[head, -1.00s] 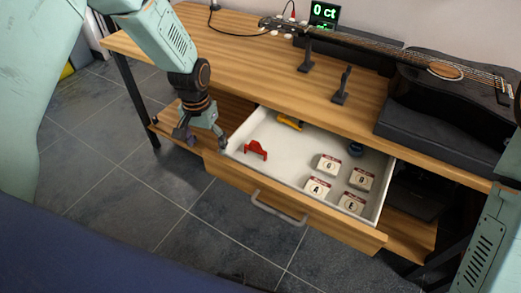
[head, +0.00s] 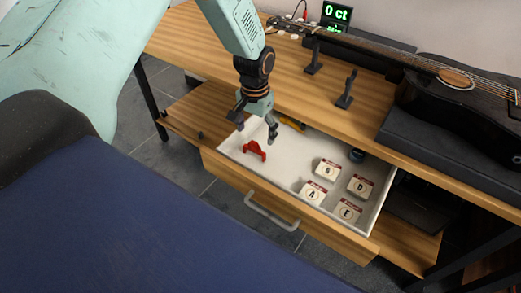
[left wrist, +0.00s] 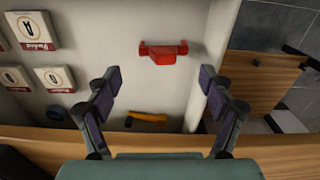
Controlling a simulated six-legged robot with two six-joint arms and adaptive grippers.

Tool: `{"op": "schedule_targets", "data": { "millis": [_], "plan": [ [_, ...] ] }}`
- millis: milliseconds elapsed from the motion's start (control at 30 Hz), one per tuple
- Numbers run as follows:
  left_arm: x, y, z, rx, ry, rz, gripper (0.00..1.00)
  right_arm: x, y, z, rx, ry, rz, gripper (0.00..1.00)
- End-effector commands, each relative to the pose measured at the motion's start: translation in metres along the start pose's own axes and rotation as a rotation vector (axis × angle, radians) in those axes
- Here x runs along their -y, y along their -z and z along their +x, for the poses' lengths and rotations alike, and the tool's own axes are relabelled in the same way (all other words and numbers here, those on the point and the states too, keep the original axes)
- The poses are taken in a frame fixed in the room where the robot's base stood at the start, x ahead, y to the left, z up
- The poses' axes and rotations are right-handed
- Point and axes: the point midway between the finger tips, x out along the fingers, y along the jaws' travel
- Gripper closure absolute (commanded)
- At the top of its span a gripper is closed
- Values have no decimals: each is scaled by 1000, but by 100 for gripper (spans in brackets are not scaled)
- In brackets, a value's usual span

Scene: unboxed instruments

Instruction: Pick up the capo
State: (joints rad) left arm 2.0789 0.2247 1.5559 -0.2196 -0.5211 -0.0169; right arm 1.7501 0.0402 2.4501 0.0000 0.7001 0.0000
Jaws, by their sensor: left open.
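A red bracket-shaped piece (head: 254,150), which looks like the capo, lies on the white floor of the open drawer (head: 205,163), near its left end. It also shows in the left wrist view (left wrist: 163,52), ahead of the fingers. My left gripper (head: 256,130) hangs above the drawer's left part, close to the red piece and a little behind it, open and empty. In the left wrist view the left gripper's fingers (left wrist: 158,95) are spread wide with nothing between them. A yellow-orange piece (head: 292,124) lies at the drawer's back, partly hidden by the tabletop edge. My right gripper is out of view.
Several square string packets (head: 327,170) fill the drawer's right half, with a round blue item (head: 357,155) behind them. The tabletop (head: 210,50) overhangs the drawer's back. Two dark stands (head: 345,92) and a black guitar (head: 470,110) are on it.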

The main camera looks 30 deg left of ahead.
Motion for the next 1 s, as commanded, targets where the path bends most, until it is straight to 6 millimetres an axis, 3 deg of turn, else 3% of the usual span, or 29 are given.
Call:
{"op": "schedule_targets", "data": {
  "millis": [367, 633, 900, 1000],
  "plan": [
    [5, -8, 35, 4, -1, -7, 19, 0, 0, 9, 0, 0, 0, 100],
    [5, -14, 74, 3, 0, -3, 19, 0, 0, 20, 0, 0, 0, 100],
    [3, -11, 76, 1, 0, -2, 19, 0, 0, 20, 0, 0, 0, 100],
    [3, -11, 76, 1, 0, -2, 27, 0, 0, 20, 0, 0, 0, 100]
  ]
}}
